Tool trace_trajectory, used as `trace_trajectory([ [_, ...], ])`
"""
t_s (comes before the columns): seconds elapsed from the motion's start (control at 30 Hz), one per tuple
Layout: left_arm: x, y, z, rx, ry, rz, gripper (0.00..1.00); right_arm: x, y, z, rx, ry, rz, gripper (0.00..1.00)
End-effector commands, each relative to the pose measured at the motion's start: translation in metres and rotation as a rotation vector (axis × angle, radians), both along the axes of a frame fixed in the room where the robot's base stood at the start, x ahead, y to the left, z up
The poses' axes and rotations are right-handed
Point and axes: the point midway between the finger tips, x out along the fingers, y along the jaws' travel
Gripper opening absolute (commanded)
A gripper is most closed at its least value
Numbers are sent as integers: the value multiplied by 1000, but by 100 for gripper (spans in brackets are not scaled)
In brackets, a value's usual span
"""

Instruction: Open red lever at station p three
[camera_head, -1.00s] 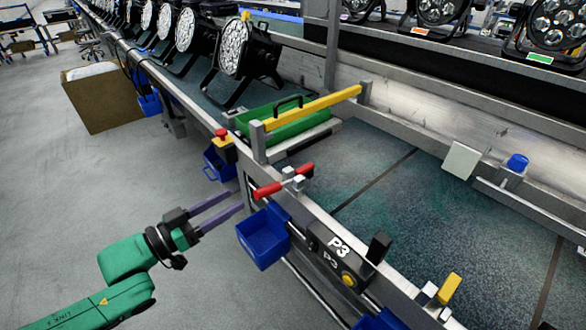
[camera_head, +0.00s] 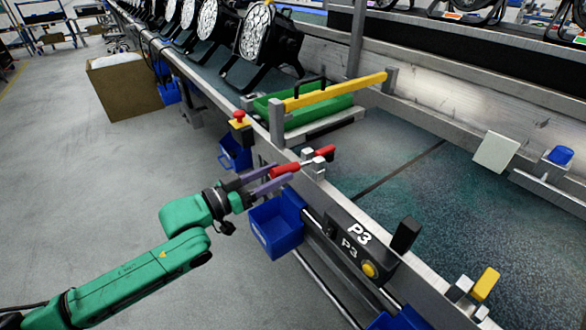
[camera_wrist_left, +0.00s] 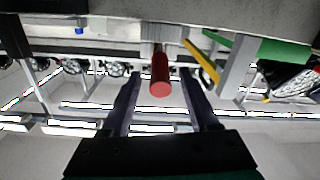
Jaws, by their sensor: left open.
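The red lever (camera_head: 286,170) is mounted on a metal clamp on the conveyor's near edge, just left of the station P3 panel (camera_head: 352,243). A second red end (camera_head: 325,152) shows beyond the clamp. My left gripper (camera_head: 283,175) comes in from the left with its purple fingers at the lever's near end. In the left wrist view the red lever's round end (camera_wrist_left: 160,88) sits between the two open fingers (camera_wrist_left: 162,90), with gaps on both sides. The right gripper is not in view.
A blue bin (camera_head: 277,228) hangs just below the lever. A red-topped button (camera_head: 239,117) stands to the left on the rail. A yellow bar (camera_head: 335,90) crosses the belt above a green tray.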

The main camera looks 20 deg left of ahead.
Motion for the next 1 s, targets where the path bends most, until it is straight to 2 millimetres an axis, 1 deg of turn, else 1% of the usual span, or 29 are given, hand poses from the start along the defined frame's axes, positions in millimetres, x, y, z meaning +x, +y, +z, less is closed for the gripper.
trace_trajectory([
  [0.03, 8, -3, 1, -5, -4, 4, 61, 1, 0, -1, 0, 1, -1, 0],
  [0.1, 16, -11, 1, -5, -3, 2, 61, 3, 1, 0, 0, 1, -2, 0],
  [0.3, 38, -28, 0, -4, 0, 3, 61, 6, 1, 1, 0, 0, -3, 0],
  [0.4, 42, -33, 1, -2, -1, 0, 61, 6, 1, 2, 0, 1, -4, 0],
  [0.63, 43, -33, 0, 1, 1, 0, 61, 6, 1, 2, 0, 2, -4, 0],
  [0.67, 43, -33, 0, 0, 0, 0, 49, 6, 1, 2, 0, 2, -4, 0],
  [0.7, 43, -33, 0, 0, 0, 0, 34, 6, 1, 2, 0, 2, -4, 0],
  [0.8, 43, -33, 0, -1, 1, 0, 0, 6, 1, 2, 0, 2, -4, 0],
  [1.0, 43, -33, 0, -1, 1, 1, 0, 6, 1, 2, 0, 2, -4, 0],
])
